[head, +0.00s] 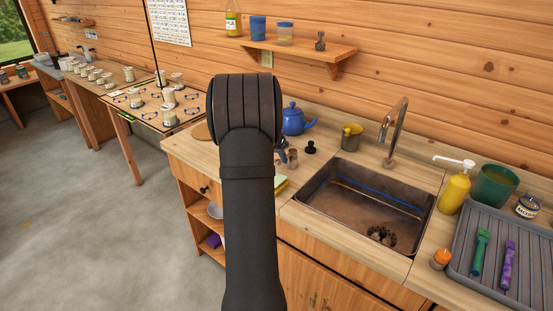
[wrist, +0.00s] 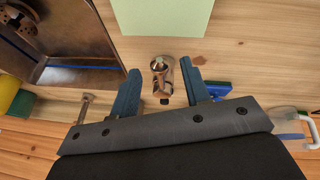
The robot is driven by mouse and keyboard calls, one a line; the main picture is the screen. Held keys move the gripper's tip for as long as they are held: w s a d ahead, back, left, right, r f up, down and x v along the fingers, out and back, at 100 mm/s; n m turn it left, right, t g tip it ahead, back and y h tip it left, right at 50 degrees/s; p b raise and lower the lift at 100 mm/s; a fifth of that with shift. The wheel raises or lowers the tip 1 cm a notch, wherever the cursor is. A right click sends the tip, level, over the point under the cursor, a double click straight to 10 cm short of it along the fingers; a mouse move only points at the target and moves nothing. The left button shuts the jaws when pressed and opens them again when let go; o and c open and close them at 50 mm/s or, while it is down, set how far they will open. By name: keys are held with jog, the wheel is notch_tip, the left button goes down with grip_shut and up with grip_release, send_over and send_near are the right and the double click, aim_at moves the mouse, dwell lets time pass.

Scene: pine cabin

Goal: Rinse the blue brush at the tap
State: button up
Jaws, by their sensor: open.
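My gripper (wrist: 160,68) is open, its two blue-grey fingers pointing down over the wooden counter. A small shiny metal object (wrist: 162,76) shows between the fingertips; I cannot tell its height relative to them. A blue item (wrist: 216,89) lies on the counter beside the right finger, partly hidden; I cannot tell if it is the blue brush. In the head view my arm hides most of my gripper. The curved metal tap (head: 397,130) stands behind the sink (head: 340,205). A green brush (head: 481,250) and a purple brush (head: 507,262) lie on the grey drying mat (head: 462,262).
A blue teapot (head: 294,121), a yellowish cup (head: 351,138) and a black knob-shaped thing (head: 310,147) stand at the back of the counter. A yellow pump bottle (head: 454,190) and green pot (head: 494,186) stand right of the sink. A pale green pad (wrist: 165,15) lies near my gripper.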

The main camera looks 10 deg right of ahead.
jog(key=shift+w+d+f, duration=0.1)
jog(key=shift+d+f, duration=0.1)
jog(key=shift+f, duration=0.25)
grip_shut()
